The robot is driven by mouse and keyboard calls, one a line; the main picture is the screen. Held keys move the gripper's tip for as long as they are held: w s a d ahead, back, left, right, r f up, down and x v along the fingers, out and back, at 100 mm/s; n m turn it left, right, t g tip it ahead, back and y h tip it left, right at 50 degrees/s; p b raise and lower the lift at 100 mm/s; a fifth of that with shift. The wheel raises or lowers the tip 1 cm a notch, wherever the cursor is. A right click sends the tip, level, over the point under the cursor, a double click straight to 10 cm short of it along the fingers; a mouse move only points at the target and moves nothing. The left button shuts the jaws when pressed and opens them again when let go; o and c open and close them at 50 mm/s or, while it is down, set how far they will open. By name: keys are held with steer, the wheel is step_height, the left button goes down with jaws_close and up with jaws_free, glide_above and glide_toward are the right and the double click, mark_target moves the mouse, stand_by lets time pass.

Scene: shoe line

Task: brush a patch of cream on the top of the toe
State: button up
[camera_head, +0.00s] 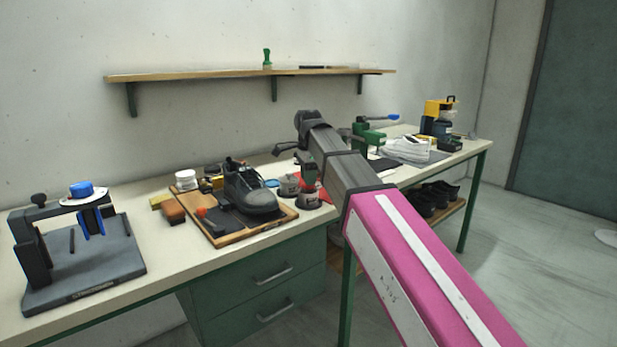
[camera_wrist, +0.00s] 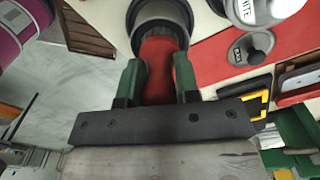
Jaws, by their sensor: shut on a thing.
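The dark shoe (camera_head: 248,187) sits on a wooden board (camera_head: 225,238) on the bench in the head view, its toe toward the front right. The top of its toe looks evenly dark. In the wrist view my gripper (camera_wrist: 159,66) is shut on the red handle (camera_wrist: 159,52) of a brush, with a green finger on each side. The brush's dark head reaches into or over a round, dark-rimmed pot (camera_wrist: 188,14); its bristle ends are hidden. In the head view my arm hides most of the gripper, near the pots right of the shoe.
A white-labelled jar (camera_wrist: 258,10) and a grey lid (camera_wrist: 250,48) are close beside the pot. A red mat (camera_wrist: 220,72) lies there too. In the head view a black clamp stand (camera_head: 85,262) is at the left, and a green vise (camera_head: 366,135) and white cloths (camera_head: 408,149) are farther right.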

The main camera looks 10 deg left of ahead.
stand_by(0.4)
steer(key=shift+r, duration=3.45)
